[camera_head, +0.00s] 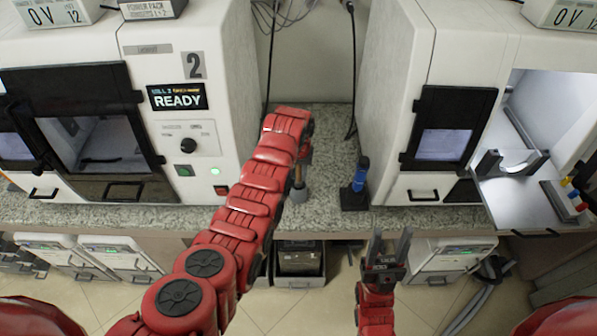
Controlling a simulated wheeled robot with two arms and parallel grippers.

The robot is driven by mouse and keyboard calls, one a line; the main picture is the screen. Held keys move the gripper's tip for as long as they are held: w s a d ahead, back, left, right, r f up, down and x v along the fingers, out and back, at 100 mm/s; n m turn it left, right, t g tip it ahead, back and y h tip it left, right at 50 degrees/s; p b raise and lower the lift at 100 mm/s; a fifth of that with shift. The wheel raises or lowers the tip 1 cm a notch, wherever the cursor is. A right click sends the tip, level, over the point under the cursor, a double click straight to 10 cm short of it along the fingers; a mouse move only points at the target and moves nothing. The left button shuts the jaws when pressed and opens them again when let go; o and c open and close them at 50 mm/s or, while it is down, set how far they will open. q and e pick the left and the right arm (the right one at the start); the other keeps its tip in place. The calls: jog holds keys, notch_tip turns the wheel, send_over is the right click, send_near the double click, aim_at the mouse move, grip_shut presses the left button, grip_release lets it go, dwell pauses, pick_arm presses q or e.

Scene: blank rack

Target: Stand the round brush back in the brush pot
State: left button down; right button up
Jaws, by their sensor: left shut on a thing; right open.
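A small grey cup, which looks like the brush pot (299,194), stands on the speckled counter between the two white machines. A thin tan handle, which looks like the round brush (298,176), shows upright just above the cup. Whether its lower end is inside the cup or in front of it, I cannot tell. My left gripper (303,172) is shut on the brush, mostly hidden by my red arm. My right gripper (390,244) is open and empty, in front of the counter edge, right of the cup.
A blue-handled tool (361,174) stands on a black base (353,199) right of the cup. The left machine (213,80) reads READY. The right machine (397,90) has an open bay with a tray (520,200). Counter between cup and black base is clear.

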pick_arm(q)
jog(key=c, duration=0.6)
grip_release()
jog(key=shift+c, duration=0.2)
jog(key=shift+r, duration=0.45)
jog(key=r, duration=0.1)
jog(key=r+b, duration=0.1)
jog(key=r, duration=0.1)
jog(key=r+b, duration=0.1)
jog(key=shift+s+r, duration=0.15)
jog(key=shift+s, duration=0.1)
notch_tip(320, 180, up, 12)
jog(key=s+p, duration=0.1)
jog(key=p, duration=0.9)
jog(key=shift+s+a, duration=0.2)
